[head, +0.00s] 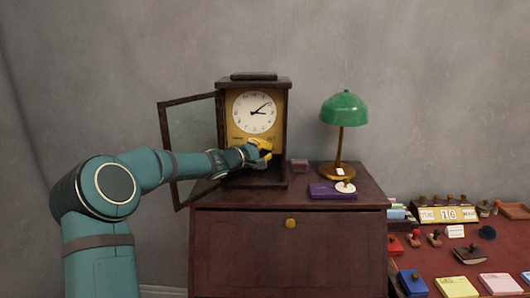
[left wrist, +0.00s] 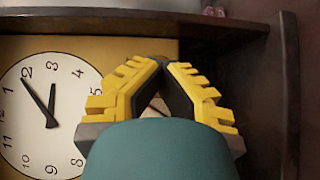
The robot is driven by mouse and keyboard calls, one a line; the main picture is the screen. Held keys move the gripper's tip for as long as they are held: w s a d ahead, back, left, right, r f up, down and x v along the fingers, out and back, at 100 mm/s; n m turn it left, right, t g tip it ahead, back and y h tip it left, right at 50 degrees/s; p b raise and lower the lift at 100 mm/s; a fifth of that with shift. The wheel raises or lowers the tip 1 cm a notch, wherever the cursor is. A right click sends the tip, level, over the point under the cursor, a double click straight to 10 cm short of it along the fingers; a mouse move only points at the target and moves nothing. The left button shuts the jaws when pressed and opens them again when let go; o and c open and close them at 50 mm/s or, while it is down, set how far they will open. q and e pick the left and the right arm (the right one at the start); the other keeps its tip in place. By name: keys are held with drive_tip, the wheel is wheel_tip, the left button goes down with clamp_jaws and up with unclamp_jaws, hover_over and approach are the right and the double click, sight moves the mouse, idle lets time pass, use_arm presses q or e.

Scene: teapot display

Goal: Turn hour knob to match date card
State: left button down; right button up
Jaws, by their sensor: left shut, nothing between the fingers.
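A dark wooden clock (head: 256,83) stands on a cabinet with its glass door (head: 192,140) open to the left. No hour knob can be made out; the gripper covers part of the panel below the dial. A calendar block (head: 447,214) at right shows 16. A small white card (head: 340,171) sits by the lamp, its text unreadable.
A green lamp (head: 344,110), a purple box (head: 328,191) and a small mauve box (head: 299,165) stand right of the clock on the cabinet (head: 240,240). A red table (head: 440,265) with stamps and pads is at lower right. The clock's open door stands close to my left arm.

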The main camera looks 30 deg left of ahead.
use_arm(q)
drive_tip(key=shift+w+d+n+t+h, duration=0.1)
drive_tip(key=shift+d+n+t+h, duration=0.2)
drive_tip(key=shift+d, duration=0.2)
drive_tip(key=c, duration=1.4)
unclamp_jaws()
drive_tip(key=o, duration=0.3)
drive_tip(key=shift+w+d, duration=0.2)
drive_tip(key=shift+w, duration=0.1)
drive_tip(key=v, duration=1.2)
drive_tip(key=shift+s+a, duration=0.15)
drive_tip(key=shift+a, duration=0.05)
drive_tip(key=shift+f, duration=0.15)
